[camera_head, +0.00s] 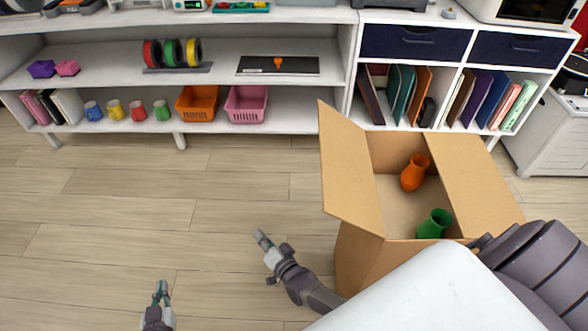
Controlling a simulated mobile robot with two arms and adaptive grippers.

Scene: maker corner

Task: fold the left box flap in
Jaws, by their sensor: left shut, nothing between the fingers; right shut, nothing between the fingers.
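An open cardboard box (365,255) stands on the floor to the right of centre. Its left flap (348,170) stands up, rising from the box's left edge. Its right flap (474,182) leans outward to the right. An orange vase (414,173) and a green vase (434,223) are inside. My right gripper (261,239) is shut and empty, to the left of the box and apart from the left flap. My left gripper (161,291) is shut and empty, further left near the bottom edge. A white part of my body hides the box's lower right.
A white shelf unit (115,75) runs along the back, with baskets, cups, spools and books. A white cabinet (550,140) stands at the far right. The wooden floor (150,200) left of the box is clear.

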